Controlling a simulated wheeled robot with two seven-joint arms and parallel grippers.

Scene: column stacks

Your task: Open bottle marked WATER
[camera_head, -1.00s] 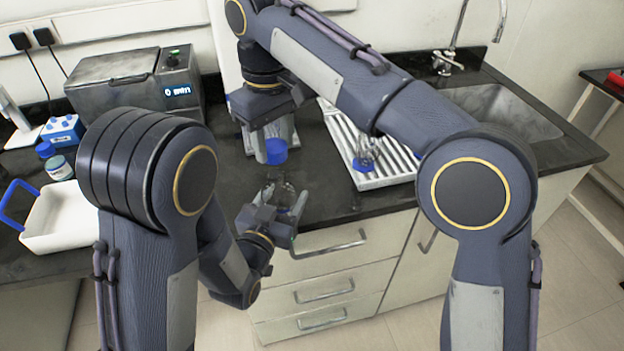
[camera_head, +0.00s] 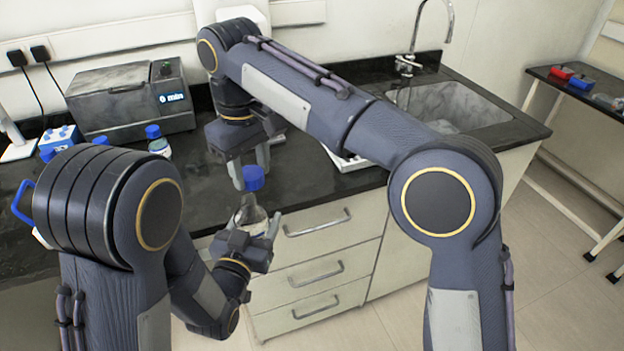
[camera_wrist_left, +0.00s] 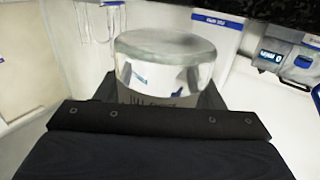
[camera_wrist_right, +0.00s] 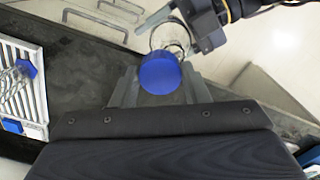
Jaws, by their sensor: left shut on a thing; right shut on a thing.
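A clear bottle (camera_head: 250,214) with a blue cap (camera_head: 253,179) is between my two grippers, over the front of the counter. My left gripper (camera_head: 254,226), the lower one, is shut on the bottle body; its clear round end shows in the left wrist view (camera_wrist_left: 165,70). My right gripper (camera_head: 250,172) reaches down from above and is shut on the blue cap, which shows between its fingers in the right wrist view (camera_wrist_right: 160,74). The cap is just above the bottle; I cannot tell whether it still sits on the neck. No label marked WATER is readable.
On the dark counter (camera_head: 300,192) stand a grey machine (camera_head: 130,105) and a blue-capped bottle (camera_head: 158,142). A white slatted rack (camera_wrist_right: 38,105) has a blue-capped clear container on it. A sink (camera_head: 450,105) is back right; drawers (camera_head: 320,260) are in front.

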